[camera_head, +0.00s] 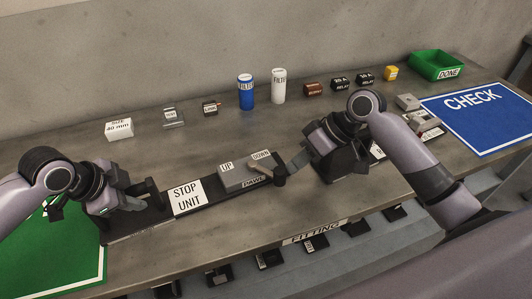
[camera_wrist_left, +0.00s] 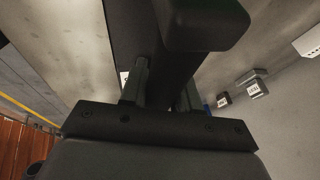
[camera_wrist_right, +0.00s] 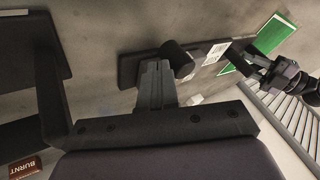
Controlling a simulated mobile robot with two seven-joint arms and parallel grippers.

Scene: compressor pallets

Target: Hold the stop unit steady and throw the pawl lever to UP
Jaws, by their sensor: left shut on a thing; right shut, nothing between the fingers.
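The stop unit (camera_head: 212,200) is a long dark base with a white STOP UNIT label on the bench. A grey block (camera_head: 236,180) on it carries UP and DOWN labels. The pawl lever's dark round knob (camera_head: 279,177) is at the block's right end, on the DOWN side; it also shows in the right wrist view (camera_wrist_right: 178,54). My left gripper (camera_head: 134,203) is shut on the dark handle at the unit's left end, seen close in the left wrist view (camera_wrist_left: 180,65). My right gripper (camera_head: 298,160) is shut and empty, its fingertips close beside the knob; contact is unclear.
A green mat (camera_head: 70,262) lies at left and a blue CHECK mat (camera_head: 475,118) at right. Small labelled parts and a blue filter (camera_head: 246,94) stand along the back. A green DONE bin (camera_head: 436,65) is at back right. A FITTING shelf (camera_head: 315,232) is below the front edge.

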